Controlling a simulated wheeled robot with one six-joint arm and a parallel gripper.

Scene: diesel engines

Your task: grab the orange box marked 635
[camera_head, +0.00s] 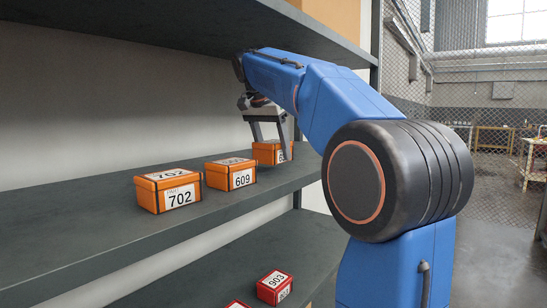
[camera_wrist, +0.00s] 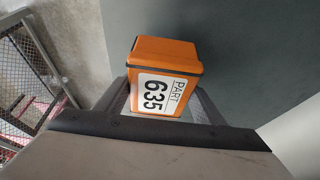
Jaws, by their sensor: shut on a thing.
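The orange box marked 635 (camera_wrist: 172,56) sits between the fingers of my gripper (camera_wrist: 160,100) in the wrist view, with its white "PART 635" label facing the camera. In the head view the same orange box (camera_head: 267,152) is at the right end of the row on the grey shelf (camera_head: 100,228). My gripper (camera_head: 270,140) reaches down over it from above and is shut on it. The fingers hide part of the box and its label there. I cannot tell whether the box still touches the shelf.
Orange boxes marked 609 (camera_head: 231,173) and 702 (camera_head: 168,190) stand to the left on the same shelf. An upper shelf (camera_head: 180,25) hangs close above my arm. A red box marked 903 (camera_head: 275,287) is on the lower shelf.

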